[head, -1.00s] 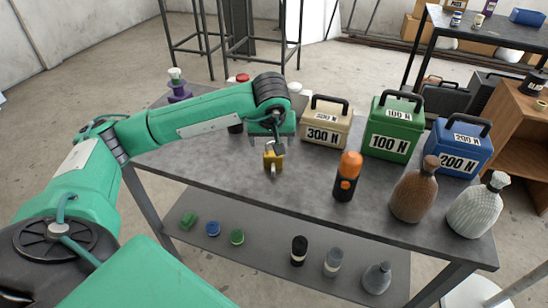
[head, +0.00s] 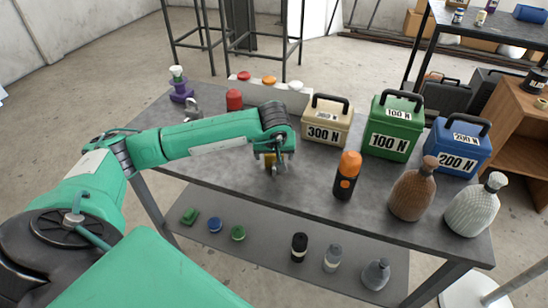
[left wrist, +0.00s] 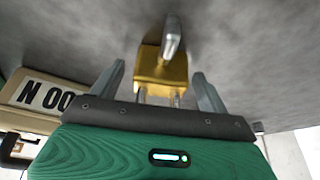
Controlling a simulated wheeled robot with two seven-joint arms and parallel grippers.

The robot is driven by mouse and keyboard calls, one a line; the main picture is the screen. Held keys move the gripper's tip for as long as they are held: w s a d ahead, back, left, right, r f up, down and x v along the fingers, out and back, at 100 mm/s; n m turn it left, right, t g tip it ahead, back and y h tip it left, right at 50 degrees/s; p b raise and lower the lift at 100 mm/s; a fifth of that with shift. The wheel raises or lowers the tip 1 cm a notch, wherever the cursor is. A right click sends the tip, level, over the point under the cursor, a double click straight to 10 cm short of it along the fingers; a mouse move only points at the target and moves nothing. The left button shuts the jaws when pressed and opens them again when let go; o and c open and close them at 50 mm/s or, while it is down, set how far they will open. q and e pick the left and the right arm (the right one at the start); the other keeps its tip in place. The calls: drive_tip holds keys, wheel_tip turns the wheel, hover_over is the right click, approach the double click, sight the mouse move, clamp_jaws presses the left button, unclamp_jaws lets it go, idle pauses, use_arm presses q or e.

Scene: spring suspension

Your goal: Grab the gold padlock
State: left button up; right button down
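The gold padlock (head: 269,161) is on the grey tabletop, partly covered by my left gripper (head: 273,167) in the head view. In the left wrist view the gold padlock (left wrist: 160,70) shows its body and its grey shackle. It sits between the two spread fingers of my left gripper (left wrist: 159,88). A gap shows on each side, so the gripper is open and not clamped on it. My right gripper is in neither view.
A beige 300 N weight (head: 327,121), a green 100 N weight (head: 389,142) and a blue 200 N weight (head: 458,158) stand at the back right. An orange-capped black bottle (head: 346,181) stands right of the gripper. A grey metal object (head: 193,112) lies at the left.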

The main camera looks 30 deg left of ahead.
use_arm(q)
drive_tip(key=c, duration=1.1)
drive_tip(key=shift+c, duration=0.3)
drive_tip(key=shift+r, duration=0.15)
